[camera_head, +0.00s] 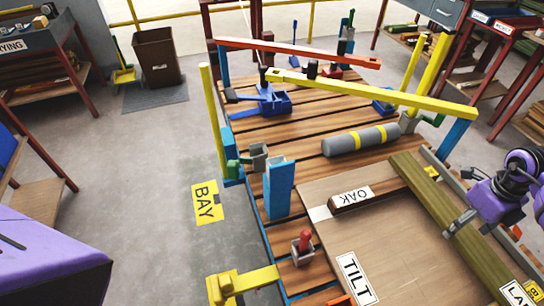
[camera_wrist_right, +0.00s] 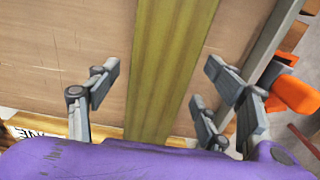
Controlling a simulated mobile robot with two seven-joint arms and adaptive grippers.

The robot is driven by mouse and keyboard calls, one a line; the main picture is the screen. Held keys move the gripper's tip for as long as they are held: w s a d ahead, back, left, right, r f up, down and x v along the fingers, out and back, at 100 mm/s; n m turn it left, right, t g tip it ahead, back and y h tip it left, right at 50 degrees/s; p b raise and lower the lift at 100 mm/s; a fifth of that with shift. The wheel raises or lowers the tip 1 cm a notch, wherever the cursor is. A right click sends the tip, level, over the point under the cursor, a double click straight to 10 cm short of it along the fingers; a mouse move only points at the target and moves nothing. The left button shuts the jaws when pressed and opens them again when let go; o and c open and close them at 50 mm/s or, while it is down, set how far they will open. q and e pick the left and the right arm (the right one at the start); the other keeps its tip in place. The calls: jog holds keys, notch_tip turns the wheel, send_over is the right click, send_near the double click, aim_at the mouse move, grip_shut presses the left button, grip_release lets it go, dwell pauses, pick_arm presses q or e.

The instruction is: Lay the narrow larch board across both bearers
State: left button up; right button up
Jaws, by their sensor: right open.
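A long narrow olive-yellow board (camera_head: 440,205) lies along the right side of a flat tilt table (camera_head: 300,237); a label starting "LA" (camera_head: 518,295) is beside its near end. My right gripper (camera_head: 463,200) is over this board. In the right wrist view the open fingers (camera_wrist_right: 162,92) stand on either side of the board (camera_wrist_right: 165,60), with a gap on both sides. No bearers can be told for certain; a yellow bar (camera_head: 372,93) and an orange-red bar (camera_head: 298,51) span the slatted trolley. My left gripper is out of view.
A block labelled OAK (camera_head: 350,197) lies on the tilt table. Floor on the left is clear near the BAY sign (camera_head: 206,202).

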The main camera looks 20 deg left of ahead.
notch_tip(320, 180, up, 12)
jog(key=shift+r, duration=0.2)
dwell(0.4)
